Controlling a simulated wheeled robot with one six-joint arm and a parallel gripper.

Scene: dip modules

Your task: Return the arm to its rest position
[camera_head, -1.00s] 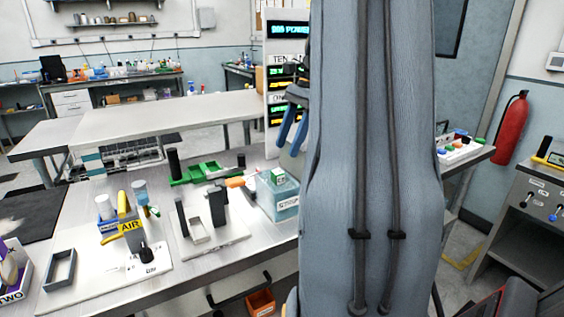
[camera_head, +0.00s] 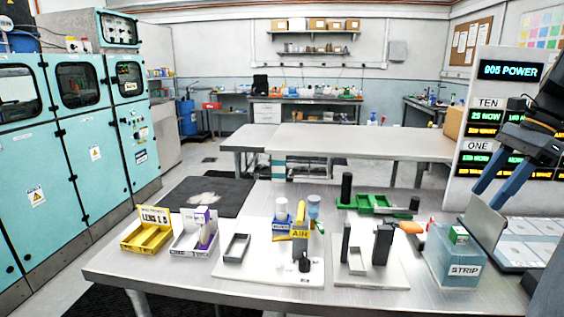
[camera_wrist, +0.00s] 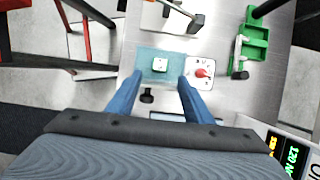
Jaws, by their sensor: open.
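My gripper (camera_head: 488,197) is at the right of the head view, its two blue fingers apart with nothing between them. It hangs above the right end of the workbench, higher than the teal STRIP box (camera_head: 455,262). In the wrist view my gripper (camera_wrist: 157,88) also shows open and empty. The teal box, with a small white-topped block (camera_wrist: 160,65) on it, lies below and beyond the fingertips. Most of my arm is out of the head view.
On the metal workbench (camera_head: 200,284) stand a yellow bin (camera_head: 147,238), a white bin (camera_head: 192,243), a grey tray (camera_head: 236,248), an AIR fixture (camera_head: 300,234), black posts (camera_head: 383,245) and a green tray (camera_head: 372,203). A display panel (camera_head: 497,105) stands behind my gripper. Teal cabinets (camera_head: 75,130) line the left.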

